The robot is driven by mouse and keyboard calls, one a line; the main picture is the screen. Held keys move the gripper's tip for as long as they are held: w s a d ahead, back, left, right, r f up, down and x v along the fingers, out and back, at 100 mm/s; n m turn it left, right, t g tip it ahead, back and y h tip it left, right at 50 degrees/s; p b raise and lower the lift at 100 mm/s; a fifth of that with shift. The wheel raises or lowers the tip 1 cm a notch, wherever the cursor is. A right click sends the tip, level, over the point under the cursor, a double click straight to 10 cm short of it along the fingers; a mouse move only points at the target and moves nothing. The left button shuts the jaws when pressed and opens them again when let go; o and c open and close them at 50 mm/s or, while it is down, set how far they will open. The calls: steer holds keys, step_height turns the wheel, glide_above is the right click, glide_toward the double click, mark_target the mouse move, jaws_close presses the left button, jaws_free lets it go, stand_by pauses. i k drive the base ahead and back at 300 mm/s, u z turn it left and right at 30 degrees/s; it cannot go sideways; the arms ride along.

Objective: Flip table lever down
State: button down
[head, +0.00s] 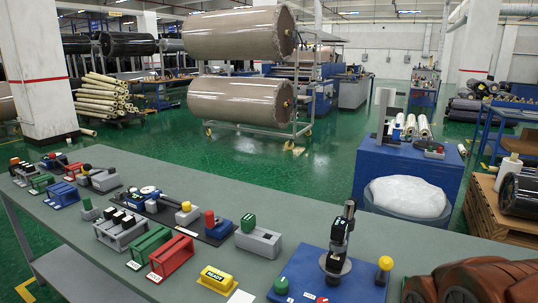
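A long grey-green table (215,190) runs across the front of the head view, with several small control devices on it. Which one is the task's lever I cannot tell. A blue panel (300,270) at the front right carries an upright black device (338,237) with a grey disc at its base. A yellow ball knob (385,263) stands upright at the panel's right edge. A red-knobbed handle (210,219) stands upright on a dark plate left of centre. A grey block with a green top (249,223) is beside it. My gripper is not in view.
Green and red brackets (170,258) and a yellow "READY" block (216,280) stand along the front. Rounded brown shapes (475,283) fill the lower right corner. Beyond the table are a blue cabinet (385,160) and large wrapped rolls (240,100). Bare table lies behind the devices.

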mark_target(386, 263)
steer(key=z, duration=1.6)
steer(key=k, duration=0.7)
steer(key=u, duration=1.2)
steer(key=i, duration=0.5)
steer(key=z, duration=0.05)
